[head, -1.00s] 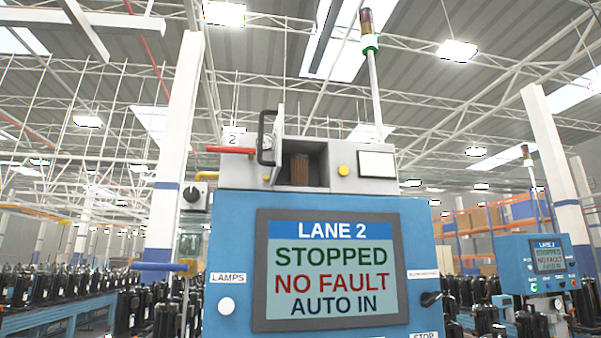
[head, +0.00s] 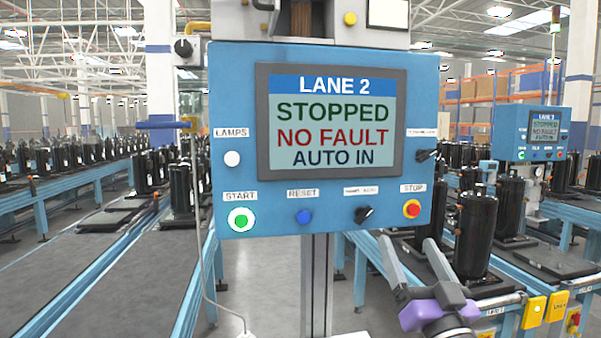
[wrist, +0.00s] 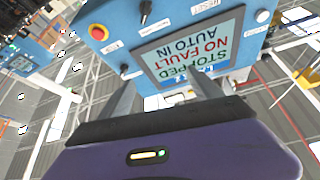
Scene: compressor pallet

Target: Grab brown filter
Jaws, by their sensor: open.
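The lower part of the brown filter (head: 301,17) shows at the top edge of the head view, inside an open grey housing (head: 345,36) on top of the blue control panel. The rest of it is cut off by the frame. I cannot make it out in the wrist view. My gripper (head: 407,243) is open and empty, low and to the right of the filter, near the panel's lower right corner. In the wrist view my gripper (wrist: 162,82) has its two fingers apart, with the panel upside down beyond them.
The blue control panel (head: 230,100) has a screen (head: 331,122), a green start button (head: 241,219), a blue reset button (head: 304,217) and a red stop button (head: 411,208). Conveyors with black compressors (head: 476,235) run on both sides.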

